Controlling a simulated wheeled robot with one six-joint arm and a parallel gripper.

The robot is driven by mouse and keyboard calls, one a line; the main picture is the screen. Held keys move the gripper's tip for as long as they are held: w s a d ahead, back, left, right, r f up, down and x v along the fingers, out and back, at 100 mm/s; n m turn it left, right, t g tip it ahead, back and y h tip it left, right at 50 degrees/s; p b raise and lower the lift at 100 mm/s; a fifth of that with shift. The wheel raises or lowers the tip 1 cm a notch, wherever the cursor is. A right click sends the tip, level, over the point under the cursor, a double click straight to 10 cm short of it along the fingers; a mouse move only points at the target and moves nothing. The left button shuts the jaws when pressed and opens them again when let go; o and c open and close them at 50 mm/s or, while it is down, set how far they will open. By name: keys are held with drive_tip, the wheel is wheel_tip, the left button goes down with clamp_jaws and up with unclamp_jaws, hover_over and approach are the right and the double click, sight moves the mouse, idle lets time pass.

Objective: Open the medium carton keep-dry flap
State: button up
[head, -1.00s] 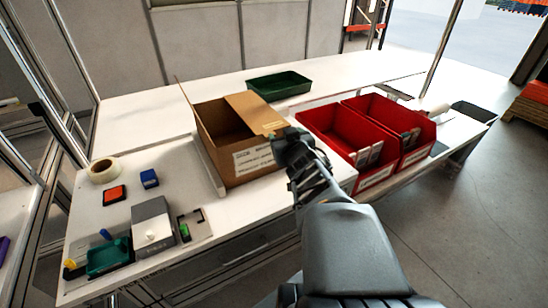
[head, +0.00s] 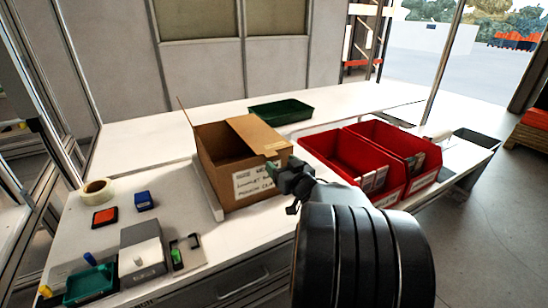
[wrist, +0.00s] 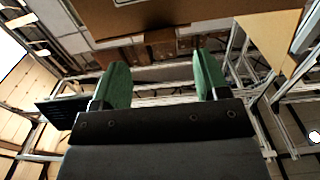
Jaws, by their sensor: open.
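The open-topped brown carton (head: 215,180) stands on the bench with a printed white label on its front wall. One flap (head: 258,136) lies across the right part of its opening, and a thin flap stands up at its left side. My gripper (head: 290,178) is at the carton's front right corner, a little below the rim; I cannot tell whether it touches. In the wrist view my gripper (wrist: 163,80) has its two green fingers apart with nothing between them. A brown carton panel (wrist: 165,20) spans the top of that view, beyond the fingertips.
Two red bins (head: 345,158) stand right of the carton, close to my arm. A green tray (head: 280,111) lies behind it. Tape (head: 97,190), an orange pad (head: 105,217), a blue block (head: 144,200) and a grey box (head: 143,255) are at left. The back of the bench is mostly clear.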

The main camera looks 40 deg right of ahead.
sight(273, 156)
drive_tip(key=shift+w+d, duration=0.2)
drive_tip(key=shift+w, duration=1.15)
drive_tip(key=shift+w+d, duration=0.15)
drive_tip(key=shift+w, duration=1.15)
drive_tip(key=shift+c, duration=0.2)
clamp_jaws()
